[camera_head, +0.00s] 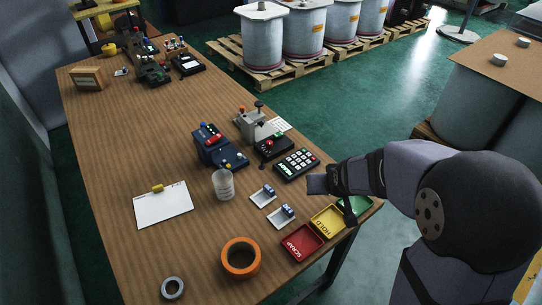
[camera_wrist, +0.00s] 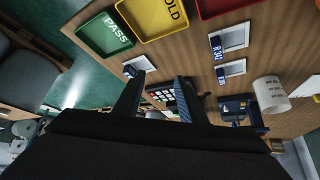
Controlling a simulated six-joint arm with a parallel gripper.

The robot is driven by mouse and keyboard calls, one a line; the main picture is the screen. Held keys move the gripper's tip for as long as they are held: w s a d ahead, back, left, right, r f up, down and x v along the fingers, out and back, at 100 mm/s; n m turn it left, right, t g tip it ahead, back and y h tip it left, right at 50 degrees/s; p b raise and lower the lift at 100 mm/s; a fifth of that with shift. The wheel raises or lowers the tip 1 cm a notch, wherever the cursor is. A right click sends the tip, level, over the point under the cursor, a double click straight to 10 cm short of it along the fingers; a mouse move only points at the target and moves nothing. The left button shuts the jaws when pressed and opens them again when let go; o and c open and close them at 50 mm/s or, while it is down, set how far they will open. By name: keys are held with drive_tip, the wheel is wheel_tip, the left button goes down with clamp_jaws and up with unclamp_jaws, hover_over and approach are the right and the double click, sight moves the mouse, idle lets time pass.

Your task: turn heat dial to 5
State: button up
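No heat dial or number 5 can be made out at this size. A dark blue device (camera_head: 206,143) with red and blue knobs on top stands mid-table. It also shows in the wrist view (camera_wrist: 240,104), right of the fingers. A grey device (camera_head: 249,122) with a black knob stands behind it. A black box with a red button (camera_head: 271,146) sits beside that. My gripper (camera_head: 316,185) is above the table's right side, near a black keypad (camera_head: 296,164). In the wrist view my gripper (camera_wrist: 157,92) has its fingers apart, empty, with the keypad visible between and beyond them.
Red (camera_head: 302,243), yellow (camera_head: 328,220) and green (camera_head: 356,204) trays line the right edge.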

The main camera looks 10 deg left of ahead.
sight(270, 143)
drive_tip(key=w+a+f+t+b, duration=0.1)
drive_tip(key=w+a, duration=0.1)
drive_tip(key=w+a+f+t+y+b, duration=0.1)
drive_tip(key=w+a, duration=0.1)
drive_tip(key=w, duration=0.1)
drive_tip(key=w+a+f+n+t+b, duration=0.1)
drive_tip(key=w+a, duration=0.2)
drive_tip(key=shift+f+y, duration=0.1)
drive_tip(key=shift+y, duration=0.2)
drive_tip(key=w+a+t+b, duration=0.1)
drive_tip(key=a, duration=0.1)
drive_tip(key=w+a+t+y+b, duration=0.1)
drive_tip(key=w+a, duration=0.1)
drive_tip(key=a, duration=0.1)
drive_tip(key=w+a+n+t+y+b, duration=0.1)
drive_tip(key=w+a, duration=0.1)
drive_tip(key=shift+w+a+r, duration=0.2)
drive_tip(key=shift+w+a, duration=0.05)
drive_tip(key=shift+a, duration=0.05)
drive_tip(key=shift+w+a+r+y, duration=0.1)
drive_tip(key=shift+a+r+y, duration=0.1)
drive_tip(key=shift+y, duration=0.1)
drive_tip(key=shift+x, duration=3.65)
drive_tip(key=shift+d, duration=0.1)
clamp_jaws()
